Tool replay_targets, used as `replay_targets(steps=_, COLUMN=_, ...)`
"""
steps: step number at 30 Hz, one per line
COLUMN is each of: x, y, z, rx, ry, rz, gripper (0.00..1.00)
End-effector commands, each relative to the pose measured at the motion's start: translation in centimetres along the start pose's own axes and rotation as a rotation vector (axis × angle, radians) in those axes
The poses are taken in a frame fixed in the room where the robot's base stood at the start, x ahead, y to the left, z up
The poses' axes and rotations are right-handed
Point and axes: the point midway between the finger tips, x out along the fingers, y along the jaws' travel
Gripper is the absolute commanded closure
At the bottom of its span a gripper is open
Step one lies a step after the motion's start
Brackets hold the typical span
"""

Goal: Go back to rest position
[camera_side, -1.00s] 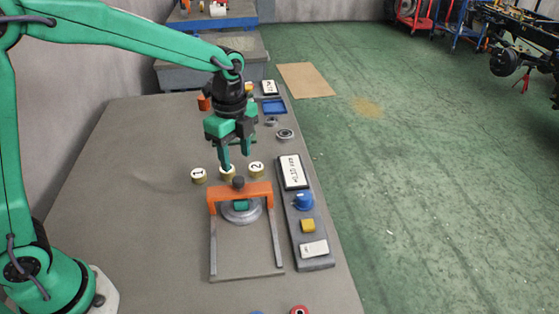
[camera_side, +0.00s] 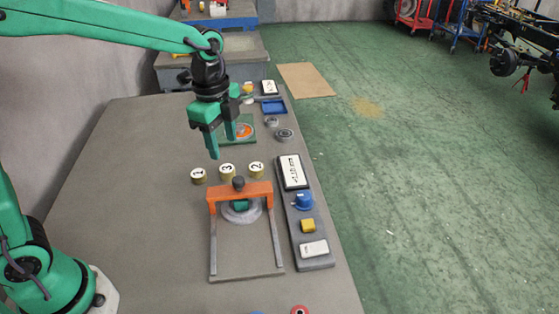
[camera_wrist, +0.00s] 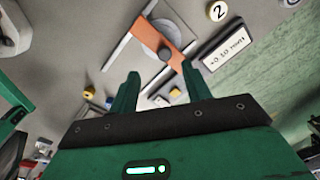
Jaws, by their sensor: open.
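My gripper (camera_side: 228,145) is open and empty in the side view, held above the grey table behind the numbered pieces. Its two green fingers stand apart, and they also show in the wrist view (camera_wrist: 160,85) with nothing between them. Its fingertips are clear of the brass pieces marked 1 (camera_side: 198,175), 3 (camera_side: 227,169) and 2 (camera_side: 256,169), which stand in a row on the table. An orange-bridged frame fixture (camera_side: 262,190) with a round metal disc and a green part under the bridge lies in front of them.
A control panel (camera_side: 298,225) with a display, blue knob, yellow button and white switch lies right of the fixture. A green plate with an orange ring (camera_side: 244,131), a blue tray (camera_side: 273,106) and metal rings (camera_side: 285,134) are farther back. The table's left part is clear.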

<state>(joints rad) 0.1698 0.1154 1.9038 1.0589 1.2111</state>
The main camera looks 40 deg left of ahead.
Motion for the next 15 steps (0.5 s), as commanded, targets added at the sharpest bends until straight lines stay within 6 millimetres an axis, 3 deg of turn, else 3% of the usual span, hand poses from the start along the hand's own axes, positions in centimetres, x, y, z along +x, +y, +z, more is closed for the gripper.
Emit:
replay_targets(steps=6, x=-2.8, y=2.6, z=2.3, rx=-0.256, ry=0.035, rz=-0.077, gripper=0.52)
replay_targets(steps=15, x=-5.3, y=6.8, z=5.2, rx=-0.623, ry=0.109, rz=-0.17, gripper=0.52)
